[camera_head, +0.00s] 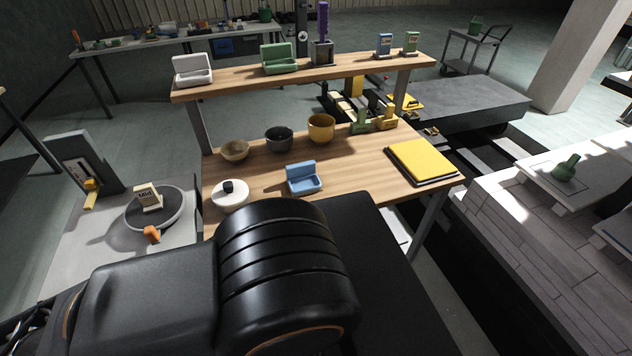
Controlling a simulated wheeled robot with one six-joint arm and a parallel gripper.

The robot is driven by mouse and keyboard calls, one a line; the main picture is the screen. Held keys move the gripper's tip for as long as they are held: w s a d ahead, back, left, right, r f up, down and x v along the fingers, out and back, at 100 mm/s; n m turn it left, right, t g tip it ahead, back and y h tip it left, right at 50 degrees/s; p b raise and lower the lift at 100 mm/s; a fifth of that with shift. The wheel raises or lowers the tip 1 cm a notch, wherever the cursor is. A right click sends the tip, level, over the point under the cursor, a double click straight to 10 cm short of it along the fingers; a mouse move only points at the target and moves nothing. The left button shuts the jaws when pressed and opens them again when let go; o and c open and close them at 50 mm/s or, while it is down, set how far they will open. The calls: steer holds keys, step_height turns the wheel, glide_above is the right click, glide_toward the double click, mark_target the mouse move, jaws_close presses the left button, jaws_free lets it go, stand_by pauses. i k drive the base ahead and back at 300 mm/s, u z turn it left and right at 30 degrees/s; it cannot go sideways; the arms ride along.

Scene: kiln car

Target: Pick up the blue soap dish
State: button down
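The blue soap dish (303,178) stands on the lower wooden tabletop (365,181), near its front edge. It has an upright back and a shallow tray in front. A large black part of my arm fills the lower middle of the view, just in front of the table. My gripper does not show, so its state and its distance from the dish cannot be seen. A white soap dish (192,71) and a green soap dish (278,58) stand on the raised shelf behind.
Left of the blue dish is a white round dish with a black knob (230,194). Behind it stand a tan bowl (235,151), a dark bowl (279,139) and a yellow pot (321,128). A yellow pad (422,161) lies right. Bare wood surrounds the blue dish.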

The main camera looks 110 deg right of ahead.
mark_target(302, 179)
steer(key=z, duration=4.65)
steer(key=i, duration=0.35)
steer(key=u, duration=2.95)
